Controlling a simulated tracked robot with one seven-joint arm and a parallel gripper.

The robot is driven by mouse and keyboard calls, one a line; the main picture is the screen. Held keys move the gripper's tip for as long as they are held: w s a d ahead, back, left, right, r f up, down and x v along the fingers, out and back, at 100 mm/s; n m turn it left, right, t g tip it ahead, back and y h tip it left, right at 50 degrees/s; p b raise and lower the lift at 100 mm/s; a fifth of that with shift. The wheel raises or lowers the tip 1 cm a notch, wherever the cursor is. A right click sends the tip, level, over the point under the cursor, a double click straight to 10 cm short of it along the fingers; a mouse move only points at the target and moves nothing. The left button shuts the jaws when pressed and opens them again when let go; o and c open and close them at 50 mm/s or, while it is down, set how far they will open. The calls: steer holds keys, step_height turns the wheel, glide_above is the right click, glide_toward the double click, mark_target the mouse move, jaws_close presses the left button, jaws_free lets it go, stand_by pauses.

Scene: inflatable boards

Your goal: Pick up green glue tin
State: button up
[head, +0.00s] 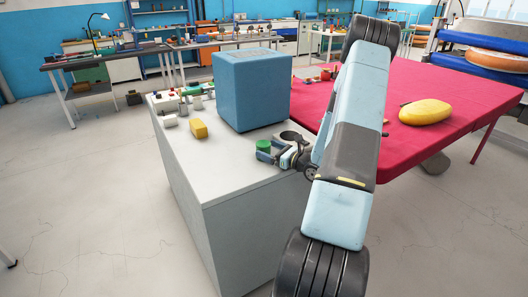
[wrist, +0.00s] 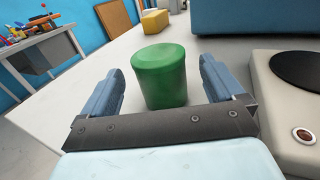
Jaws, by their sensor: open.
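The green glue tin (head: 263,146) stands upright on the white-topped grey cabinet (head: 212,165), in front of the blue box. In the wrist view the tin (wrist: 159,77) stands between the two blue fingers of my gripper (wrist: 165,84). The gripper is open, with a visible gap on each side of the tin. In the head view my gripper (head: 272,152) is low over the cabinet top at the tin, and it partly hides the tin's lower part.
A large blue box (head: 250,90) stands behind the tin. A yellow block (head: 198,129) and several small items lie left. A pale device with a dark disc (wrist: 291,70) is close on the gripper's right. A red table (head: 440,85) bears a yellow oval object (head: 425,112).

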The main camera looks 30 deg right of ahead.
mark_target(260, 145)
steer(key=x, duration=0.5)
steer(key=shift+r, duration=0.1)
steer(key=c, duration=1.4)
